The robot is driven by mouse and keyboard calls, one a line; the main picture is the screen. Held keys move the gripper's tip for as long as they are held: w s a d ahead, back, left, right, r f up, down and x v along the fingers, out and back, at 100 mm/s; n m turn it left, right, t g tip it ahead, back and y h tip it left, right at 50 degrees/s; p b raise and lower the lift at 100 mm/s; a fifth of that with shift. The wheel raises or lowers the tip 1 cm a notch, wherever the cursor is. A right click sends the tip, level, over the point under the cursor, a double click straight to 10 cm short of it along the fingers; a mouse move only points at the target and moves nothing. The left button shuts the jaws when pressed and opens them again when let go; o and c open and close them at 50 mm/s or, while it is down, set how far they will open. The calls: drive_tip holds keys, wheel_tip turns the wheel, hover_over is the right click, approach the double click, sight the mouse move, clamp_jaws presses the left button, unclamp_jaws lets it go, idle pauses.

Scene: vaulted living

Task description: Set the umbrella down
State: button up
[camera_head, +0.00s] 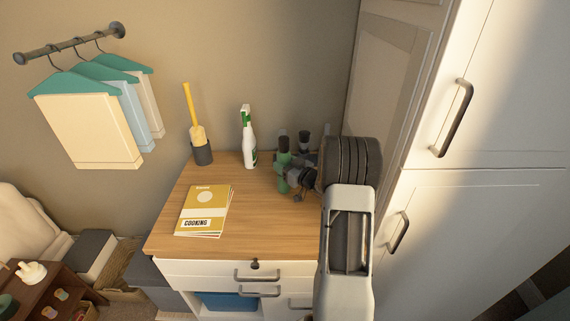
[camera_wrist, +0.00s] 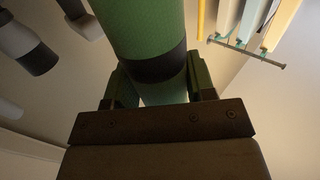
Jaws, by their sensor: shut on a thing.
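The umbrella is a green cylinder with a black band in the wrist view (camera_wrist: 140,28). My gripper (camera_wrist: 160,78) is shut around it near the band, with a finger on each side. In the head view a short green upright part of the umbrella (camera_head: 284,158) shows at my gripper (camera_head: 290,181), over the back right of the wood-topped cabinet (camera_head: 258,218). My arm hides part of this area. I cannot tell whether the umbrella's lower end touches the cabinet top.
A cookbook (camera_head: 205,211), a brush in a dark holder (camera_head: 202,153) and a white-green spray bottle (camera_head: 249,140) are on the cabinet. The middle of its top is clear. A tall white cupboard (camera_head: 470,220) stands close on the right. Hangers (camera_head: 88,120) hang on the wall.

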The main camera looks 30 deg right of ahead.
drive_tip(key=shift+f, duration=0.1)
drive_tip(key=o, duration=1.1)
drive_tip(key=shift+c, duration=0.2)
